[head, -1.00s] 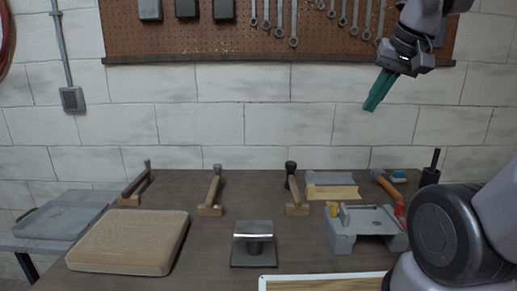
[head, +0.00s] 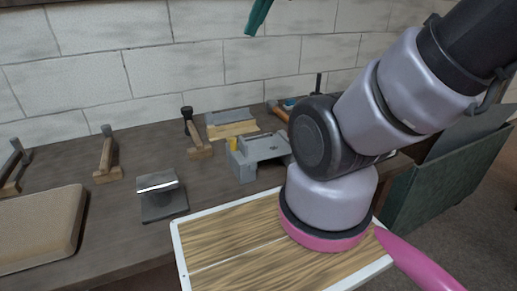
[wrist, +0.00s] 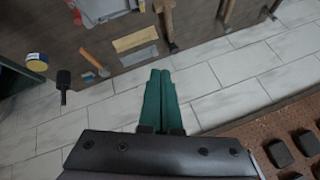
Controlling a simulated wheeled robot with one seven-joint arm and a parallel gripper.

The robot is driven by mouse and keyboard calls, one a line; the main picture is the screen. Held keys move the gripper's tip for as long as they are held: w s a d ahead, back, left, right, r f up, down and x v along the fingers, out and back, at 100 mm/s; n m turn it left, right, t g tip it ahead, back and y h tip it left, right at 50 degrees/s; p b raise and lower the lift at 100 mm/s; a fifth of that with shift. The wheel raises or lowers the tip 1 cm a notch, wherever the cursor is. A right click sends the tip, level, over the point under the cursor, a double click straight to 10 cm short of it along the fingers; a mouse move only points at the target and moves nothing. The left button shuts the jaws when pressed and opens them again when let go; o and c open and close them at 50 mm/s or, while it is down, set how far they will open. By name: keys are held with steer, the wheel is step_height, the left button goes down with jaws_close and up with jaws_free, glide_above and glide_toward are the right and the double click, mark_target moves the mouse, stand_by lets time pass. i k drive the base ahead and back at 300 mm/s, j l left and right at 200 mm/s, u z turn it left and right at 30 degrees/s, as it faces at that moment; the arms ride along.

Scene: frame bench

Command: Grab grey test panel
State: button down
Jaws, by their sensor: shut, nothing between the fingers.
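A flat dark grey panel (head: 468,128) stands tilted at the far right of the head view, in or behind a dark green open-topped holder (head: 445,178). This may be the grey test panel; its lower part is hidden by the holder. My gripper (head: 257,16) has teal fingers, cut by the top edge of the head view, high in front of the wall and far left of that panel. In the wrist view my gripper (wrist: 160,75) is shut and empty, pointing over the wall and bench edge. The panel is not in the wrist view.
The bench (head: 110,215) holds a tan pad (head: 40,230), a metal-topped stand (head: 160,195), a grey fixture (head: 255,155), a wood block with a grey slab (head: 232,124) and several hammers. My arm covers the bench's right end. Floor shows beyond the holder.

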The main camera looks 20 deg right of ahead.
mark_target(264, 149)
steer(key=k+j+z, duration=0.15)
steer(key=j, duration=0.3)
steer(key=k+j+z, duration=0.1)
steer(key=j, duration=0.3)
steer(key=k+j+z, duration=0.15)
steer(key=j, duration=0.3)
steer(key=k+j+z, duration=0.15)
steer(key=k+j, duration=0.15)
steer(key=k+j+z, duration=0.1)
steer(key=k+j, duration=0.15)
steer(key=j, duration=0.2)
